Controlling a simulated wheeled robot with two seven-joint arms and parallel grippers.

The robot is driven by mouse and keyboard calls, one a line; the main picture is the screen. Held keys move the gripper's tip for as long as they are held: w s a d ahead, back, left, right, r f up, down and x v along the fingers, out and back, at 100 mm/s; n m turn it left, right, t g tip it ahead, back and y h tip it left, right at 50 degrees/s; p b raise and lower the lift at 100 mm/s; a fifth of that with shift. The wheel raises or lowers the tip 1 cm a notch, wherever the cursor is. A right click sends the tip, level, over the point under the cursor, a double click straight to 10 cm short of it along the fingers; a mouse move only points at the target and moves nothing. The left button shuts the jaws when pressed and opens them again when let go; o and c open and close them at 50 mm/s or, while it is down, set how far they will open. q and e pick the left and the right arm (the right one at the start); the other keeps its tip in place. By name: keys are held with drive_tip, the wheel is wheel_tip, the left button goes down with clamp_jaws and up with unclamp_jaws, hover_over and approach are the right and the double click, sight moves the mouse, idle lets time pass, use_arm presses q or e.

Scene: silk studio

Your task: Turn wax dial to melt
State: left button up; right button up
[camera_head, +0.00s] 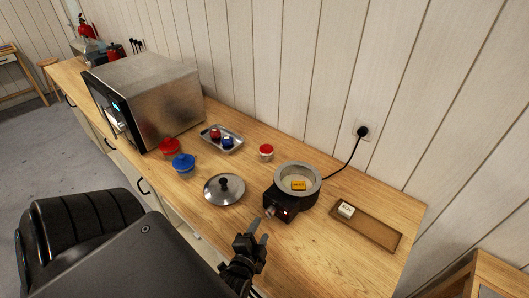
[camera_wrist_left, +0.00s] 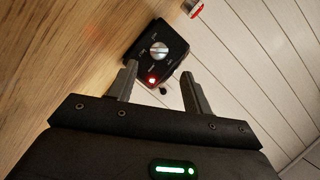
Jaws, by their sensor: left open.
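The wax pot (camera_head: 300,173) stands on the wooden counter, a round grey pot on a black base, with a small yellow block inside. On its front is a silver dial (camera_head: 271,211), which also shows in the left wrist view (camera_wrist_left: 159,50) with small labels around it, too small to read. A red light (camera_wrist_left: 151,80) glows beside the dial. My left gripper (camera_head: 254,240) is open and empty, just in front of the pot base. In the left wrist view its fingertips (camera_wrist_left: 159,70) point toward the dial, one on each side, apart from it. My right gripper is not in view.
A metal lid (camera_head: 225,188) lies left of the pot. Blue (camera_head: 184,164) and red (camera_head: 169,147) lidded jars, a small tray (camera_head: 222,139) and a red-capped jar (camera_head: 266,152) stand behind. A wooden tray (camera_head: 378,231) with a white block lies right. A microwave-like box (camera_head: 165,100) stands farther left.

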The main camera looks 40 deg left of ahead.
use_arm(q)
drive_tip(key=shift+v, duration=1.25)
